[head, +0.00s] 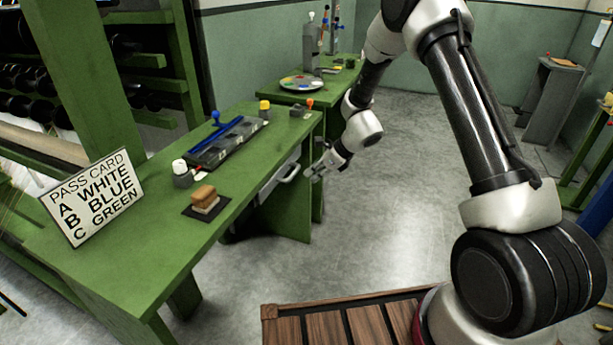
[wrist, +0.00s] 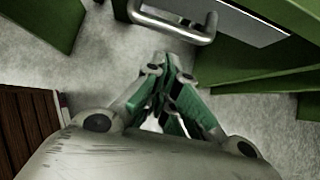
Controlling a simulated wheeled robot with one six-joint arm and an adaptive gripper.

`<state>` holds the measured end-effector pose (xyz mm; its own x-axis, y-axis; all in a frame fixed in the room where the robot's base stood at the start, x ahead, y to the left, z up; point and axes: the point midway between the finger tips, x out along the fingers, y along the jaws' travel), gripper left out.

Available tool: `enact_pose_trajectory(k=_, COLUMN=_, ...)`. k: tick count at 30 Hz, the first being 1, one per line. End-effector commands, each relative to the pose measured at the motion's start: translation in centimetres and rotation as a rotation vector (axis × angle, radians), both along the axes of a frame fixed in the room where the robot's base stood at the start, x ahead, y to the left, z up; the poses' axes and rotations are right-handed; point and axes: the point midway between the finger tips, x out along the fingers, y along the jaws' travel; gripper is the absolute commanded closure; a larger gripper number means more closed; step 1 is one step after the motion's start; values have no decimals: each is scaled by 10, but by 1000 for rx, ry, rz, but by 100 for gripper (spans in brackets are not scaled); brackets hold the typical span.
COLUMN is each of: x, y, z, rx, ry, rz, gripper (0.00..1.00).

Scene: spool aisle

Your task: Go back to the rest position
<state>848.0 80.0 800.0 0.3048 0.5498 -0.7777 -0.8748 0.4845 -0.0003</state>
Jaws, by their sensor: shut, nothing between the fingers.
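My gripper (head: 318,171) is shut and empty at the end of my outstretched arm, beside the front of the green workbench (head: 130,262). In the head view it is close to the metal handle (head: 289,172) of the bench's drawer (head: 277,183). In the wrist view my gripper (wrist: 172,62) has its fingertips together, just short of the handle (wrist: 172,28) in the picture. I cannot tell whether they touch it. The drawer front looks closed or nearly so.
On the bench are a pass card (head: 95,200), a brush block (head: 204,199) on a dark pad, a white-capped jar (head: 181,174) and a long tray (head: 228,143) with a blue bar. A second green table (head: 290,97) stands behind. The grey floor (head: 400,190) to the right is clear.

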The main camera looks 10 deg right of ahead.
Motion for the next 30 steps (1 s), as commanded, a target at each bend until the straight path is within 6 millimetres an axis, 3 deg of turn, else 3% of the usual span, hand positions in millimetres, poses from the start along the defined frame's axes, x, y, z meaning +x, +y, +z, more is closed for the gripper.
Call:
enact_pose_trajectory(k=9, x=-22, y=-42, z=58, rx=1, ry=-3, rz=0, gripper=100)
enact_pose_trajectory(k=16, x=-30, y=-56, z=77, rx=-2, ry=-5, rz=7, gripper=100)
enact_pose_trajectory(k=20, x=-34, y=-56, z=79, rx=-27, ry=-53, rz=99, gripper=100)
enact_pose_trajectory(k=22, x=-48, y=-59, z=74, rx=-67, ry=-86, rz=233, gripper=100)
enact_pose_trajectory(k=25, x=-90, y=-69, z=63, rx=-130, ry=-113, rz=489, gripper=100)
enact_pose_trajectory(k=30, x=-154, y=-96, z=100, rx=-236, ry=-228, rz=921, gripper=100)
